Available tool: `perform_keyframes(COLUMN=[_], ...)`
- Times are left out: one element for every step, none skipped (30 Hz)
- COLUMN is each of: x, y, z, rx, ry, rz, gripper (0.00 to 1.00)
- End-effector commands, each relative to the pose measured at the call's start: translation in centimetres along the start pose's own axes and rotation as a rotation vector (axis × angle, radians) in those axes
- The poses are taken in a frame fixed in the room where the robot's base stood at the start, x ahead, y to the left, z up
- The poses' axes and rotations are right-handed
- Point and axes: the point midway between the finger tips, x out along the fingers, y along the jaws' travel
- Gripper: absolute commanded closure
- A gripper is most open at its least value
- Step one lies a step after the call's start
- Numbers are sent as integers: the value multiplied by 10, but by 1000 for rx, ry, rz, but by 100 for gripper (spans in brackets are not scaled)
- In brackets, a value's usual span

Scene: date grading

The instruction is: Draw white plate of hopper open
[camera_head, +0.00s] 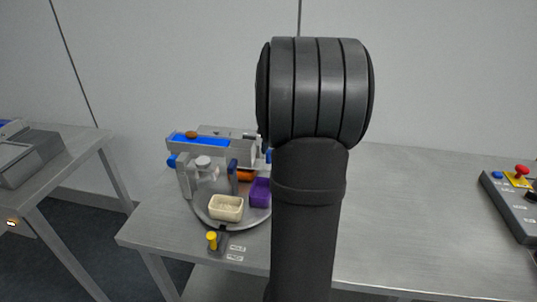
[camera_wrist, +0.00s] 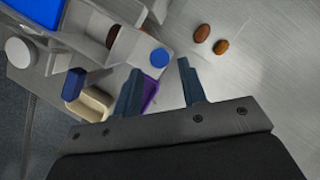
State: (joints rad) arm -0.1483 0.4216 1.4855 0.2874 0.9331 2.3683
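The grey sorting machine (camera_head: 250,155) with a blue belt stands on the table, partly behind my arm in the head view. In the wrist view, a pale grey hopper-like box (camera_wrist: 147,42) with a blue disc (camera_wrist: 159,57) on its face lies just beyond my fingertips, and a brown date shows beside it. A small whitish plate-like piece (camera_wrist: 157,10) shows at the top edge; I cannot tell surely whether it is the hopper's plate or how far it is drawn. My gripper (camera_wrist: 160,66) is open, with nothing seen between its fingers. It is hidden in the head view.
A cream tray (camera_head: 226,208), a purple tray (camera_head: 261,192) and an orange piece (camera_head: 243,176) sit on a round turntable. A yellow knob (camera_head: 211,237) stands in front. Two dates (camera_wrist: 210,40) lie on the table. A control box (camera_head: 515,205) is far right; the table between is clear.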

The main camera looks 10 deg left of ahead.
Motion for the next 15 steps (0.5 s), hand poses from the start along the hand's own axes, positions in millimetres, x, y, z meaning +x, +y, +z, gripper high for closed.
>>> perform_keyframes(x=[12, 18, 24, 29, 34, 39, 42, 45, 49, 51, 52, 54, 55, 55, 56], y=[0, 0, 1, 1, 1, 1, 1, 1, 0, 0, 0, 0, 0, 0, 0], z=[-1, 0, 0, -1, 0, 0, 0, 0, 0, 0, 0, 0, 0, 0, 0], rx=[0, 0, 0, 0, 0, 0, 0, -1, -1, -1, -1, -1, -1, -1, -1], ry=[3, 3, 3, 3, 2, 2, 2, 1, 1, 1, 1, 1, 0, 0, 0], rz=[3, 3, 3, 3, 3, 3, 3, 2, 2, 1, 1, 1, 1, 1, 1], gripper=[62, 62, 62, 62, 62, 62, 62, 62, 62, 62, 62, 62, 62, 62, 62])
